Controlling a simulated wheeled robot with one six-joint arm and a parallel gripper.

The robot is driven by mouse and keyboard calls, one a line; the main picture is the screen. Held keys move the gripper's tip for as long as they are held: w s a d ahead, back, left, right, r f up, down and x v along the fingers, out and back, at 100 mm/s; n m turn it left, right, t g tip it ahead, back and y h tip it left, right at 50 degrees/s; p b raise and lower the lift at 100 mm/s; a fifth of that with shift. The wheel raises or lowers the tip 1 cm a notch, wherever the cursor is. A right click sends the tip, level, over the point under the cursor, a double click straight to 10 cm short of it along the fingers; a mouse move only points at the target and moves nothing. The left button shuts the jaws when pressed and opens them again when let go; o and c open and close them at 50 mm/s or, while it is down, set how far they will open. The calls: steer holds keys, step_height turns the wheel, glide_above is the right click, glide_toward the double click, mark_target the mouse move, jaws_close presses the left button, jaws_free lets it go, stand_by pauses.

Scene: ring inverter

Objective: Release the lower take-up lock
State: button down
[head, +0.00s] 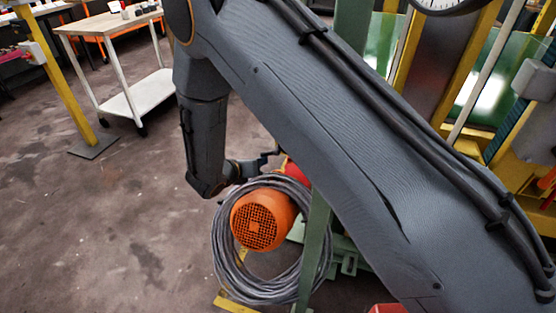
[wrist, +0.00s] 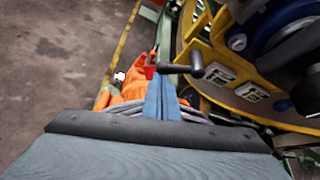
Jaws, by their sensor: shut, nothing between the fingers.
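My gripper (wrist: 161,84) shows in the wrist view as two blue fingers pressed together, with nothing between them. A black lever with a round grip (wrist: 192,66) lies just beyond and to the right of the fingertips. A small red part (wrist: 150,67) is at the lever's left end, close to the fingertips. I cannot tell whether the fingers touch either of them, or which part is the lower take-up lock. In the head view my arm covers much of the machine, and the dark wrist end (head: 262,160) is above the cable coil; the fingertips are not clear there.
An orange motor (head: 258,222) sits inside a grey cable coil (head: 222,262) below my wrist. A green post (head: 316,240) stands just right of it. A yellow curved frame (wrist: 222,82) borders the lever's right. Open floor (head: 110,230) lies left; a workbench (head: 110,22) stands far back.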

steer(key=shift+w+r, duration=0.1)
steer(key=shift+r, duration=0.2)
steer(key=shift+a, duration=0.1)
stand_by(0.5)
